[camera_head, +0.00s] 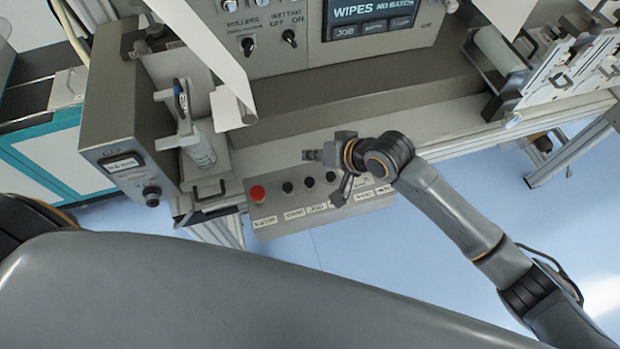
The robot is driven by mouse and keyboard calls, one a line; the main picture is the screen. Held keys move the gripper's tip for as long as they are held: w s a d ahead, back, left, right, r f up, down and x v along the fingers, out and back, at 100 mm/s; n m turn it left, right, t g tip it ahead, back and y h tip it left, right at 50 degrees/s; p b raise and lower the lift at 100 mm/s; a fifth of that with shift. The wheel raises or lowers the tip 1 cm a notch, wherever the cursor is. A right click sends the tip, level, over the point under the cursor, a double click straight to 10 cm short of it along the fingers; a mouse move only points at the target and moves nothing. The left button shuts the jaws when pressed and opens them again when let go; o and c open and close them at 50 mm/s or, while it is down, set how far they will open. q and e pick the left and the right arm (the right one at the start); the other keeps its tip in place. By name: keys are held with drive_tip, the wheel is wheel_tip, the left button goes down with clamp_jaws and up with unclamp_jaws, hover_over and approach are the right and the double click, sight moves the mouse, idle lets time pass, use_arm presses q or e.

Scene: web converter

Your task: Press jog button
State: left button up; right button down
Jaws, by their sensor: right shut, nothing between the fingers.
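A grey button panel (270,226) hangs on the front of the machine. It carries a red button (258,194) at its left end and a row of black buttons to the right, with small labels below that are too small to read surely. My right gripper (310,155) is shut and empty, pointing left above the panel's upper edge, apparently apart from the buttons. Its body and wrist hide the panel's right part. My left gripper is out of view.
A screen (372,18) reading WIPES and knob switches (289,37) are on the machine's face. Metal fixtures (560,70) are at right. Blue floor (450,200) is open in front.

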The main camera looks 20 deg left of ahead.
drive_tip(key=b, duration=0.8)
hover_over(312, 182)
wheel_tip(312, 182, down, 7)
drive_tip(key=shift+d, duration=0.1)
drive_tip(key=shift+f, duration=0.8)
drive_tip(key=shift+f, duration=0.2)
drive_tip(key=shift+f, duration=0.3)
idle(0.3)
